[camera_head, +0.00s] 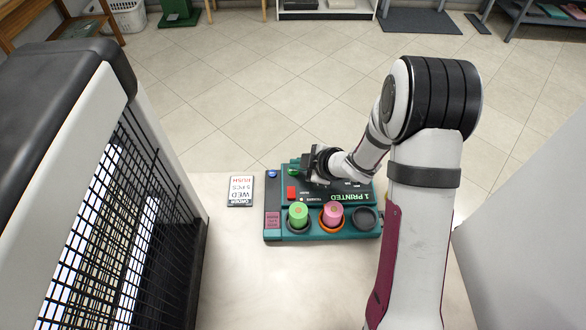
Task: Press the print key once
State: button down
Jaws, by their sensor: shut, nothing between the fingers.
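A teal and black tag machine (272,205) sits on the pale counter. It carries a red key (292,192), a green key (293,171) and a blue key (272,174). I cannot read which is the print key. Its dark panel shows "1 PRINTED" (350,197) in green, upside down in this view. My gripper (305,165) is shut and empty, over the machine's far edge just right of the green key. I cannot tell whether it touches the machine. My arm hides part of the panel's right side.
A green roll (298,213) and a pink roll (333,212) stand in the machine's near cups; the right cup (365,217) looks empty. An order card (240,190) reading WED, 5 PCS, RUSH lies left. A black wire rack (120,220) stands left. The near counter (290,285) is clear.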

aim_at(297, 172)
jog(key=shift+r, duration=0.3)
jog(key=shift+r, duration=2.55)
